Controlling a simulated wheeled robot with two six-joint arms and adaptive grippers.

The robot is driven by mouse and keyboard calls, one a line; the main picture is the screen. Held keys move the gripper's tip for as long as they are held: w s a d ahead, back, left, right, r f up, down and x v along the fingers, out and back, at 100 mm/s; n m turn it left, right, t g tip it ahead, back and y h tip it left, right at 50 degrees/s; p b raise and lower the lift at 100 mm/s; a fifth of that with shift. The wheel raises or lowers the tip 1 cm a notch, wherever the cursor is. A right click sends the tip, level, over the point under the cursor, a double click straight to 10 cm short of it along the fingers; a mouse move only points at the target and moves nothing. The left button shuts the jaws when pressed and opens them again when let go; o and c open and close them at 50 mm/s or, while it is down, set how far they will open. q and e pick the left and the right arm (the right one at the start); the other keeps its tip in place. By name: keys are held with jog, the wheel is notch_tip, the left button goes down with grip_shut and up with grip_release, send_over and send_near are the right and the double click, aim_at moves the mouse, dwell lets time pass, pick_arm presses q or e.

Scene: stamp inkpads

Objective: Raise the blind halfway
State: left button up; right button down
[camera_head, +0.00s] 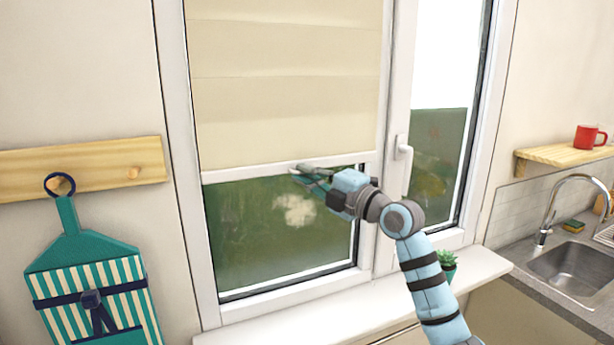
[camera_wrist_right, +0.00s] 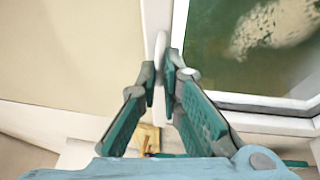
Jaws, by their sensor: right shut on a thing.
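The cream blind (camera_head: 285,90) covers the upper part of the left window pane, and its white bottom bar (camera_head: 240,172) hangs level with dark green glass showing below. My right gripper (camera_head: 300,173) is at the middle of the bottom bar. In the right wrist view, the gripper (camera_wrist_right: 163,85) is shut on a white tab or handle (camera_wrist_right: 160,60) of the bar, with a teal finger on each side. The blind (camera_wrist_right: 70,45) also shows there on the left. My left gripper is not in view.
The white sill (camera_head: 290,312) runs below, with a small potted plant (camera_head: 447,262) near my right arm. A window handle (camera_head: 403,152) sticks out to the right. A teal striped apron (camera_head: 95,290) hangs at left. A sink (camera_head: 570,268) and red mug (camera_head: 590,137) are at right.

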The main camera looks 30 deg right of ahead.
aim_at(291, 144)
notch_tip(291, 144, up, 6)
jog(key=p, duration=0.3)
jog(key=shift+f, duration=0.35)
jog(key=c, duration=1.8)
grip_release()
jog(key=v, duration=1.2)
